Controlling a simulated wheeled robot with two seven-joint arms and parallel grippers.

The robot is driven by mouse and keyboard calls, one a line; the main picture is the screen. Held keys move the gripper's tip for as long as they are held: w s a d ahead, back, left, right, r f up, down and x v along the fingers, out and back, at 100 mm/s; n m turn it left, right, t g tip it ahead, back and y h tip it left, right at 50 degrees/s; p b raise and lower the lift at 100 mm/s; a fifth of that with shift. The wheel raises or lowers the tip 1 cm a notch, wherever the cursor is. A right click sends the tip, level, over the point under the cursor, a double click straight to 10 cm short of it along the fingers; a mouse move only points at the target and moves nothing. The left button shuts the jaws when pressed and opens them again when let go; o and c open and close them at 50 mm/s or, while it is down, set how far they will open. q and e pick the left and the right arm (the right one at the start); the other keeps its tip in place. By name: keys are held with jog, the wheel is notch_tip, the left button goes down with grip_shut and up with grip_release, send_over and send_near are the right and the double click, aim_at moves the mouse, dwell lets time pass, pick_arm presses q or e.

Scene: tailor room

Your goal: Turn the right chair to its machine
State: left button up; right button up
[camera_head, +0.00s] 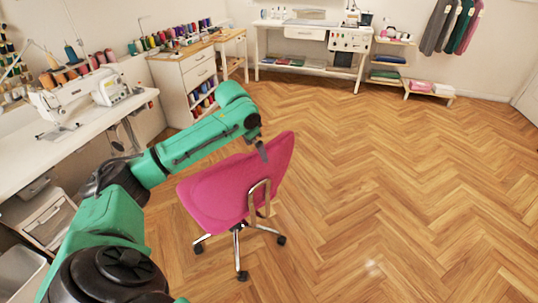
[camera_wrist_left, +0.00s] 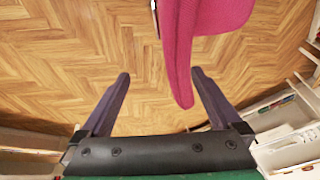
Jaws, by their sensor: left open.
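A pink chair (camera_head: 222,193) with a chrome wheeled base stands on the wood floor in the middle of the head view. Its backrest is on the right side, away from the left-hand table. It is the only chair I see. My left gripper (camera_head: 262,151) is at the backrest's upper part. In the left wrist view the gripper (camera_wrist_left: 160,75) is open, and the backrest's edge (camera_wrist_left: 180,75) reaches between the fingers, nearer the right one. I cannot tell if they touch. A white sewing machine (camera_head: 70,103) sits on the left table. My right gripper is not in view.
The white left table (camera_head: 60,149) stands close to the chair's left. A drawer cabinet (camera_head: 185,79) with spools is behind. A back table (camera_head: 275,25) holds equipment beside a low shelf (camera_head: 428,93). The floor (camera_head: 400,190) at right is clear.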

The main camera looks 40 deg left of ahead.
aim_at(257, 157)
pick_arm(q)
jog(key=s+a+r, duration=0.1)
jog(key=a+r, duration=0.2)
jog(key=r, duration=0.1)
jog(key=shift+n, duration=0.5)
jog(key=x, duration=1)
jog(key=p+x, duration=0.1)
jog(key=x, duration=0.4)
jog(key=shift+w+a+r, duration=0.1)
jog(key=shift+w+a, duration=0.1)
jog(key=shift+w, duration=0.15)
jog(key=shift+s, duration=0.1)
jog(key=c, duration=0.5)
grip_shut()
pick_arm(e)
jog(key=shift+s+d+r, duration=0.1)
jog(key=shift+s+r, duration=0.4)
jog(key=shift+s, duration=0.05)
